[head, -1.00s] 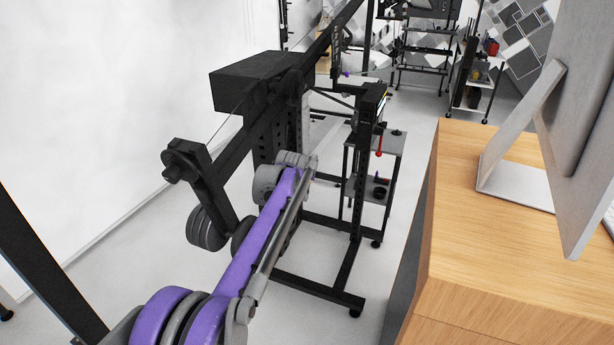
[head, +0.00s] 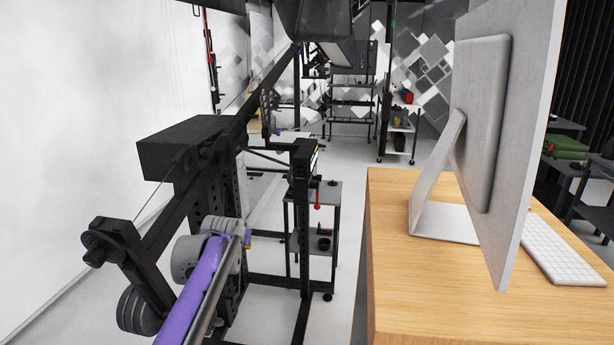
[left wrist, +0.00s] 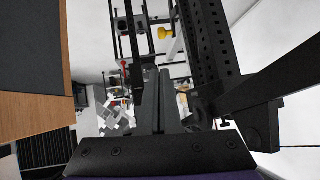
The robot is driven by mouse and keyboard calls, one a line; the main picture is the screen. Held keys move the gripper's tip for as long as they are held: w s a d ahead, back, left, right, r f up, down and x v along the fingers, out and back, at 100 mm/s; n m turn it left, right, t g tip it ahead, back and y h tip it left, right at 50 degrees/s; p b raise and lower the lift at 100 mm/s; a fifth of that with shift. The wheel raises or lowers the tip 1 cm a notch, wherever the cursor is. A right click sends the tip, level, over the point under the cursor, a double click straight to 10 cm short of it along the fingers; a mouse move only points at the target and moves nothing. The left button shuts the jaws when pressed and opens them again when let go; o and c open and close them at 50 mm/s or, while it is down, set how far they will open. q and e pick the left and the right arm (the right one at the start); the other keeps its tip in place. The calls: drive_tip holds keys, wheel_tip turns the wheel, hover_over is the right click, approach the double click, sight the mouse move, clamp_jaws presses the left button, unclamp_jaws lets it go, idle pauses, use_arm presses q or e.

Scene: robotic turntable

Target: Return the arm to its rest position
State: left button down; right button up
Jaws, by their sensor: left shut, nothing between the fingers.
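My left arm (head: 195,296), a purple link with a grey rod alongside and a round grey joint, rises from the bottom of the head view in front of a black rack. Its gripper cannot be made out there. In the left wrist view my left gripper (left wrist: 161,72) shows with its two dark fingers together and nothing between them. No right arm or right gripper shows.
A black rack (head: 305,225) with weight plates (head: 139,310) stands close around my left arm in the head view. A wooden desk (head: 400,275) with a monitor (head: 485,125) and keyboard (head: 563,248) is at right.

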use_arm(q)
drive_tip(key=s+d+f+g+p, duration=0.1)
drive_tip(key=s+f, duration=0.4)
drive_tip(key=s, duration=0.9)
drive_tip(key=s+d+f+g+h+p, duration=0.1)
drive_tip(key=s+f, duration=0.4)
drive_tip(key=s, duration=1)
drive_tip(key=s+d+f+g+p, duration=0.1)
drive_tip(key=s+d+f+g, duration=0.2)
drive_tip(key=s, duration=1.1)
wheel_tip(320, 180, down, 2)
drive_tip(key=shift+s+d+f, duration=0.1)
drive_tip(key=shift+s+d, duration=0.3)
drive_tip(key=shift+d, duration=0.4)
